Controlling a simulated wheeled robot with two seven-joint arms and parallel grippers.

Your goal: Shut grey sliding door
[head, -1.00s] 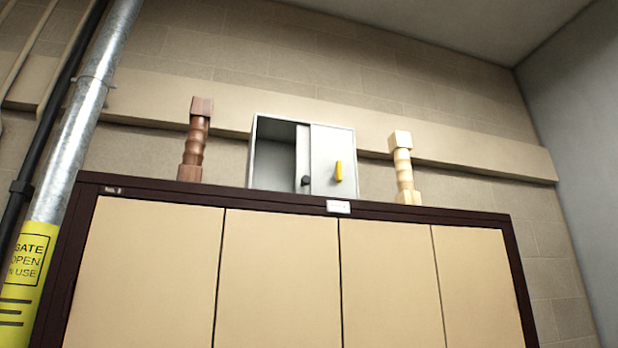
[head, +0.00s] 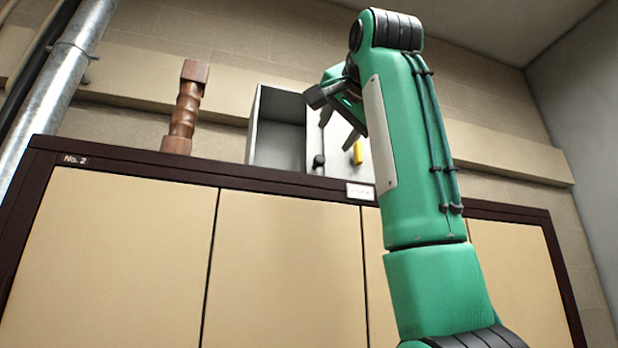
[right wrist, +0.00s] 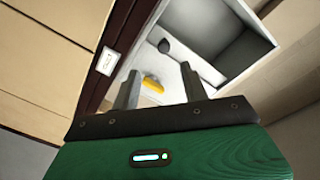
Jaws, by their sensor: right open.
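A small grey cabinet (head: 252,130) stands on top of a large locker. Its left part is open and shows an empty inside. The grey sliding door (head: 338,160) covers the right part and bears a yellow handle (head: 357,152). A dark knob (head: 318,160) sits on a strip of panel at the door's left edge. My right gripper (head: 339,126) is open and raised in front of the door, above the handle in the picture. In the right wrist view the yellow handle (right wrist: 153,84) shows between the spread fingers, apart from them. My left gripper is out of view.
The dark-framed locker (head: 120,160) with tan doors bears the cabinet. A brown turned wooden post (head: 184,110) stands left of the cabinet. A metal pipe (head: 70,75) runs up at the far left. My right arm hides the area right of the cabinet.

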